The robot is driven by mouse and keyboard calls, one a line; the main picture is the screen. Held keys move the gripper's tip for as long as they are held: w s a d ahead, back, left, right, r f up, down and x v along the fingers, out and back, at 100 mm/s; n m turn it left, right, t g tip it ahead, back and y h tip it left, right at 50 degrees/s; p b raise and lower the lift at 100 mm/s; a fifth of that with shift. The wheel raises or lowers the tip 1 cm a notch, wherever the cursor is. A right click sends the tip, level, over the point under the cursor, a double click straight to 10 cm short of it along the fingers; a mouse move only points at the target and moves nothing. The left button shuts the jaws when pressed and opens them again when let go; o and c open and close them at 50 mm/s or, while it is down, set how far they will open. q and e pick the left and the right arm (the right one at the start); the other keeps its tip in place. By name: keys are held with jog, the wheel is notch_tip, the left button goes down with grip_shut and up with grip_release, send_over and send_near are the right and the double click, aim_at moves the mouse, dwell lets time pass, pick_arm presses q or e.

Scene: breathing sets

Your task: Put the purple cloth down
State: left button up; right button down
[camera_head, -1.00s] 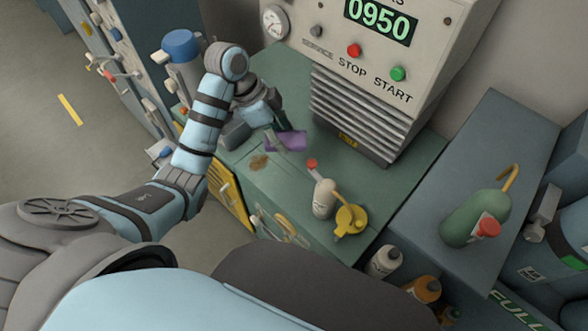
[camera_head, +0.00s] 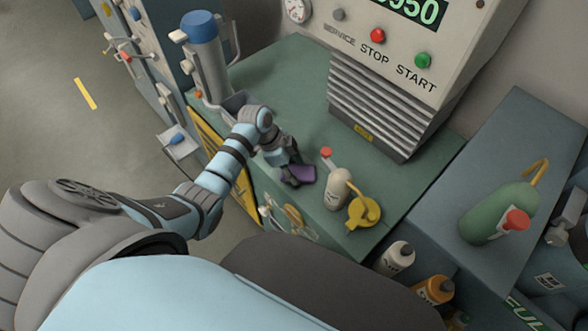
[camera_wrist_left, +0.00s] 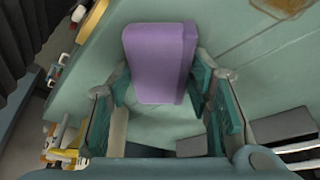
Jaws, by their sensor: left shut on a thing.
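The purple cloth (camera_head: 305,173) is a folded pad at my left gripper (camera_head: 291,176), over the green bench top (camera_head: 292,82) and left of the cream bottle. In the left wrist view the cloth (camera_wrist_left: 160,60) sits between the two teal-padded fingers of my left gripper (camera_wrist_left: 162,84), which is shut on it. The bench top (camera_wrist_left: 80,90) shows behind it. I cannot tell whether the cloth touches the bench. My right gripper is not in view.
A vented machine (camera_head: 385,100) is behind. A blue-topped canister (camera_head: 205,55) stands back left. The bench's middle is clear.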

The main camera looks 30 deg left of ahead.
pick_arm(q)
jog(key=shift+w+f, duration=0.1)
jog(key=shift+f, duration=0.2)
jog(key=o, duration=1.1)
jog(key=shift+s, duration=0.25)
jog(key=shift+w, duration=0.2)
jog(key=shift+f, duration=0.1)
jog(key=p+v, duration=0.2)
jog(key=v, duration=1)
jog(key=shift+r, duration=0.5)
